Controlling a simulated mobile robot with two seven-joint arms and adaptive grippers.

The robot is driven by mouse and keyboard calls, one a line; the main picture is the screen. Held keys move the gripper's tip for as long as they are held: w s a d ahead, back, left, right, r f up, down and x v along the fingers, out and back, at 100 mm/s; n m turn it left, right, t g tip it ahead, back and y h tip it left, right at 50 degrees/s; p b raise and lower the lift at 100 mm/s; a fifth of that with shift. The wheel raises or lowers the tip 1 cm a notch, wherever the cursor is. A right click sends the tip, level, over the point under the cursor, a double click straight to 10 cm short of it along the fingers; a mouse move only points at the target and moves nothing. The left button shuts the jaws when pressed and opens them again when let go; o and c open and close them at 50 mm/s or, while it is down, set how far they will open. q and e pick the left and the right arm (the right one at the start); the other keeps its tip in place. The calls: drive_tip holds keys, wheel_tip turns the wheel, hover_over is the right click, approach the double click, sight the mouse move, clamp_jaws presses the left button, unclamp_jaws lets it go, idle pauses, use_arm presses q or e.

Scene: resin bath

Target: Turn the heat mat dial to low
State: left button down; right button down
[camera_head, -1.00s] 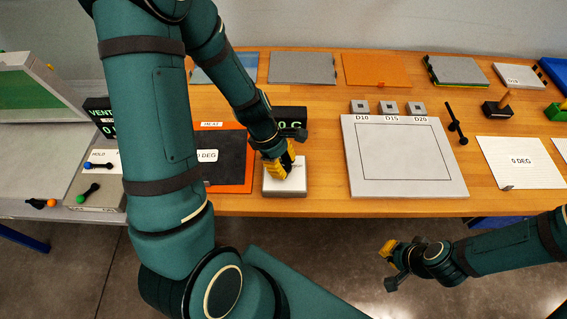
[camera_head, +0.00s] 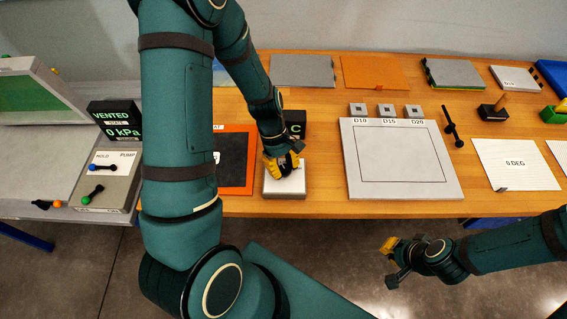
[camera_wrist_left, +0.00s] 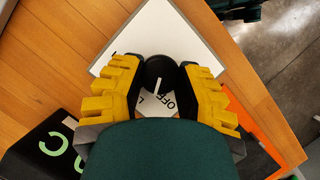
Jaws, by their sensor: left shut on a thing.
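The heat mat control is a white box (camera_head: 285,190) at the table's front edge, just right of the mat. Its round black dial (camera_wrist_left: 160,68) shows in the left wrist view, with a white pointer line on it. The labels "OFF" and "L" are printed beside the dial, at the pointer's side; the other labels are hidden. My left gripper (camera_head: 284,166) is over the box, and its yellow fingers (camera_wrist_left: 160,76) are shut on the dial from both sides. The black heat mat (camera_head: 233,165) on its orange sheet is partly behind my left arm. My right gripper (camera_head: 391,263) hangs in front of the table, away from the box.
A display (camera_head: 292,122) stands behind the box, partly covered by my left gripper. A large white plate (camera_head: 400,188) lies to the right, with clear wood between. A pump box (camera_head: 107,187) with levers and a "VENTED" display (camera_head: 115,120) are at left.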

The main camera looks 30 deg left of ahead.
use_arm(q)
drive_tip(key=m+g, duration=0.1)
drive_tip(key=m, duration=0.1)
drive_tip(key=shift+d+m+p, duration=0.1)
drive_tip(key=shift+m+p, duration=0.2)
drive_tip(key=shift+m, duration=0.1)
drive_tip(key=shift+s+f+m+g+y, duration=0.1)
drive_tip(key=shift+m+g+y, duration=0.4)
drive_tip(key=shift+m, duration=0.9)
drive_tip(key=c, duration=0.5)
unclamp_jaws()
